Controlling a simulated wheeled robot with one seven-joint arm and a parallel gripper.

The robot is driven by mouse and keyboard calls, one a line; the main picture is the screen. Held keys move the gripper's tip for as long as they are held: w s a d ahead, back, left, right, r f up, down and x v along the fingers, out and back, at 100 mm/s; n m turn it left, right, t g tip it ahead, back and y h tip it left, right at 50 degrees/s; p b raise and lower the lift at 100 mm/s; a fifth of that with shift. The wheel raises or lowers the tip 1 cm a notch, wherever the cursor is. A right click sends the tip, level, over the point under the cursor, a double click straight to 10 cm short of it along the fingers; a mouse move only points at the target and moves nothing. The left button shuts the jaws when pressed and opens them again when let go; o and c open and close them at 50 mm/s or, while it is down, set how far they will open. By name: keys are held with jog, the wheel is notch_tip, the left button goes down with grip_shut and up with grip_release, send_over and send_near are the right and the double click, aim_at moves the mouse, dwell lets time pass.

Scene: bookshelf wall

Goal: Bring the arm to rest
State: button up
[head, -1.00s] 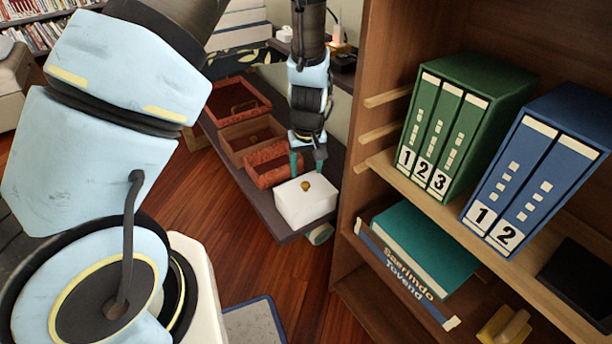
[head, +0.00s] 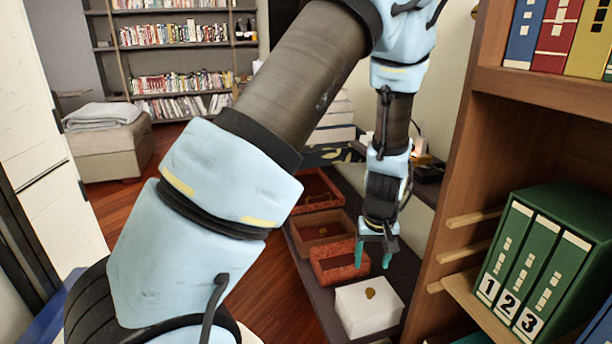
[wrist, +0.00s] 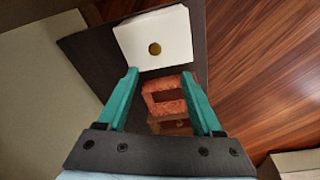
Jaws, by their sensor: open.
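My gripper (head: 374,255) is open, with its teal fingers pointing down above the low dark shelf (head: 318,275). It also shows in the wrist view (wrist: 165,92), with nothing between the fingers. A white box (head: 368,306) with a round gold-brown knob or disc on top stands on the shelf below and in front of the gripper. The wrist view shows the same white box (wrist: 150,30) beyond the fingertips, apart from them. My arm reaches across the middle of the head view.
Several reddish-brown open boxes (head: 340,272) line the low shelf beside the white box. A wooden bookcase (head: 455,190) with green numbered binders (head: 530,262) stands close on the right. A beige ottoman (head: 105,150) and a far bookshelf (head: 180,50) are at the back left.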

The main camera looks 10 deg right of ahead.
jog(key=w+a+r, duration=0.1)
jog(key=a+r, duration=0.3)
jog(key=a, duration=0.3)
jog(key=w+a+r, duration=0.2)
jog(key=a+r, duration=0.2)
jog(key=a, duration=0.3)
jog(key=s+a+r, duration=0.3)
jog(key=a+r, duration=0.1)
jog(key=a, duration=0.4)
jog(key=s+a+r, duration=0.3)
jog(key=a, duration=0.4)
notch_tip(320, 180, up, 17)
jog(key=p, duration=1.7)
jog(key=shift+w+d+r+n+p, duration=0.2)
jog(key=shift+w+d+n+p, duration=0.05)
jog(key=shift+w+n+p, duration=0.1)
